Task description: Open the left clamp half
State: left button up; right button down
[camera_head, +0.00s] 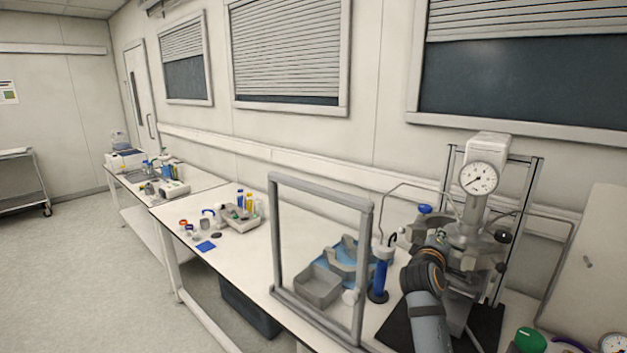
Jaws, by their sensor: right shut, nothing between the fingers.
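The pressure reactor (477,215) stands at the right of the bench, with a white motor head on top and a round gauge (478,178) in front. A metal clamp ring (480,243) sits around its head, with a dark knob (503,236) on the right. My right arm comes up from below, and my right gripper (437,238) is at the left side of the ring, shut with nothing held. It covers much of the left clamp half, so I cannot tell whether that half is open or whether I touch it. My left gripper is not in view.
A grey upright frame (275,235) stands on the bench left of the reactor. A grey tray (318,287) and a blue cylinder on a dark base (379,277) stand near it. Thin metal tubing (400,186) runs to the reactor. A green-topped item (530,340) is at the lower right.

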jog(key=s+a+f+m+g+y, duration=0.1)
jog(key=s+f+m+g+y, duration=0.15)
jog(key=s+f, duration=0.7)
jog(key=s+f+m+g+y, duration=0.25)
jog(key=s+f, duration=0.35)
jog(key=f, duration=0.7)
jog(key=s+a+f+m+g+y, duration=0.1)
jog(key=s+a+f+g+y, duration=0.2)
jog(key=s, duration=0.7)
jog(key=s+a+f+m+g+y, duration=0.15)
jog(key=s+a+f, duration=0.25)
jog(key=s, duration=0.6)
jog(key=s+d+f+g, duration=0.1)
jog(key=s+f, duration=0.1)
jog(key=f, duration=1.2)
jog(key=s+d+f+g, duration=0.1)
jog(key=d+f, duration=0.1)
jog(key=f, duration=1.2)
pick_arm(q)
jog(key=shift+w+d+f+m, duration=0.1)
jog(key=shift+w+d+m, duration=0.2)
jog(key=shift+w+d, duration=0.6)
pick_arm(e)
jog(key=s+d+f+g, duration=0.1)
jog(key=s+f, duration=1.4)
jog(key=s, duration=0.3)
jog(key=shift+h, duration=0.35)
